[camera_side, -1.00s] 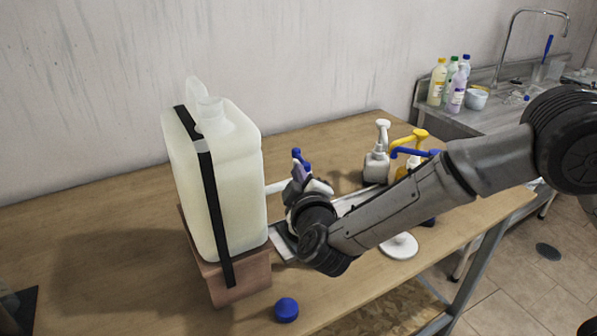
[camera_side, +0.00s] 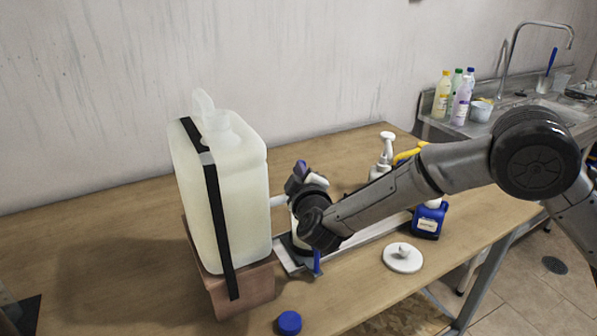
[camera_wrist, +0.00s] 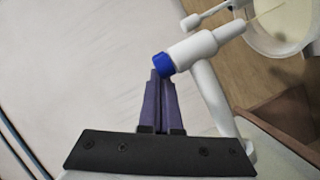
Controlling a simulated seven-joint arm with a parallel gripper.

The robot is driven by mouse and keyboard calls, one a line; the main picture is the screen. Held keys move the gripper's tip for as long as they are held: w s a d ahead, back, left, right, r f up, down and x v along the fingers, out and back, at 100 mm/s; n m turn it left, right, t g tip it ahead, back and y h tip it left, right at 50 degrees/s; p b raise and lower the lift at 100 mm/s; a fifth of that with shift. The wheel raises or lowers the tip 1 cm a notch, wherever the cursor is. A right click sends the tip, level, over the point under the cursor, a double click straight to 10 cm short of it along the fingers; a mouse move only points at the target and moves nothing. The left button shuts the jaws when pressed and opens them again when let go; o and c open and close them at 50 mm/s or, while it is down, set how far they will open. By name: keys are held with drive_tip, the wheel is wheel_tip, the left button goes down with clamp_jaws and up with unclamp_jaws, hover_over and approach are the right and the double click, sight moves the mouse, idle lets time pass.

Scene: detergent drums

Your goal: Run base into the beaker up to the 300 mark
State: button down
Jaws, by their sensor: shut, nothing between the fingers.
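A large translucent white drum (camera_side: 238,200) stands on a reddish-brown block, its white tap (camera_side: 279,201) low on the right side. In the wrist view the white tap body (camera_wrist: 195,50) has a blue end (camera_wrist: 163,64). My gripper (camera_side: 294,183) is shut with nothing held; its purple fingertips (camera_wrist: 160,78) are right by that blue end, touching or nearly so. A round pale vessel, apparently the beaker (camera_wrist: 256,42), sits beyond the spout with cream-coloured contents. A thin yellowish line, perhaps a stream, runs from the spout over it. In the side view my wrist mostly hides the beaker; no marks are readable.
A blue cap (camera_side: 289,323) and a white round lid (camera_side: 403,258) lie near the table's front edge. A blue pump bottle (camera_side: 428,219) and other pump bottles stand right, behind my arm. A black strap (camera_side: 217,220) crosses the drum. The left tabletop is mostly clear.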

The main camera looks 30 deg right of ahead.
drive_tip(key=shift+d+f, duration=0.15)
drive_tip(key=shift+d, duration=0.05)
drive_tip(key=a+v, duration=0.1)
drive_tip(key=v, duration=0.9)
drive_tip(key=shift+w, duration=0.2)
idle(2.1)
